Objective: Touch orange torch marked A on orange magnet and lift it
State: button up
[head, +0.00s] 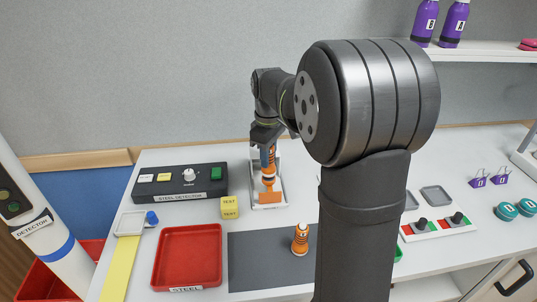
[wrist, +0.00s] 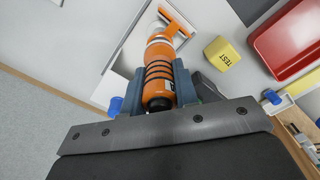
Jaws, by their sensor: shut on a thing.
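My gripper (wrist: 158,85) is shut on an orange torch (wrist: 160,62) with black rings, gripped around its body. The torch also shows in the head view (head: 268,160), upright under my gripper; its label is mostly hidden and I cannot read it. The orange magnet (head: 271,196), a flat piece with a narrow stem, is just below the torch's lower end, over a white tray (head: 283,184). It also shows in the wrist view (wrist: 178,22). I cannot tell whether torch and magnet touch. Another orange torch (head: 300,240) stands on the dark mat, its letter unreadable.
A black steel detector box (head: 180,182) stands left of the tray, with a yellow TEST block (head: 230,208) in front. A red STEEL tray (head: 187,257) is at front left. The dark mat (head: 262,268) is mostly bare. My arm hides part of the table's right side.

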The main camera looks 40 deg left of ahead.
jog(key=shift+f, duration=0.7)
dwell(0.6)
jog(key=shift+r, duration=1.3)
dwell(1.7)
jog(key=shift+r, duration=3.2)
